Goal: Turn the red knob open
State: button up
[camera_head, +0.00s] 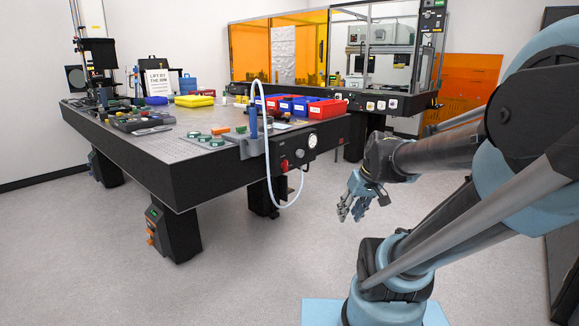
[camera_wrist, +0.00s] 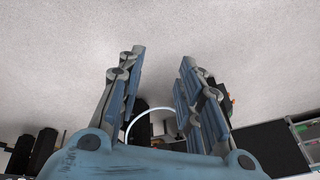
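A small red knob (camera_head: 284,165) sits on a dark panel at the near right corner of the optical table (camera_head: 160,165), in the head view. A round white gauge (camera_head: 312,141) is to its upper right. My gripper (camera_head: 352,208) hangs to the right of the knob and lower in the picture, apart from the table. In the wrist view my gripper (camera_wrist: 160,58) is open, with nothing between its fingers. I cannot make out the red knob in the wrist view.
A white hose (camera_head: 268,140) loops from above the tabletop down past the panel; part of a pale loop (camera_wrist: 140,114) shows in the wrist view. Red and blue bins (camera_head: 328,109) stand on the table above the panel. Grey floor (camera_head: 250,260) in front is clear.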

jog(key=w+a+r+n+t+y, duration=0.1)
jog(key=w+a+r+n+y, duration=0.2)
jog(key=w, duration=0.6)
jog(key=w+a+r+n+t+y, duration=0.15)
jog(key=w+a, duration=0.25)
jog(key=w, duration=0.6)
jog(key=n+t+y, duration=0.3)
send_near(285, 166)
jog(key=shift+g, duration=0.25)
jog(key=x, duration=0.4)
jog(key=w+r+x, duration=0.1)
jog(key=x, duration=0.2)
jog(key=shift+w+d, duration=0.15)
grip_shut()
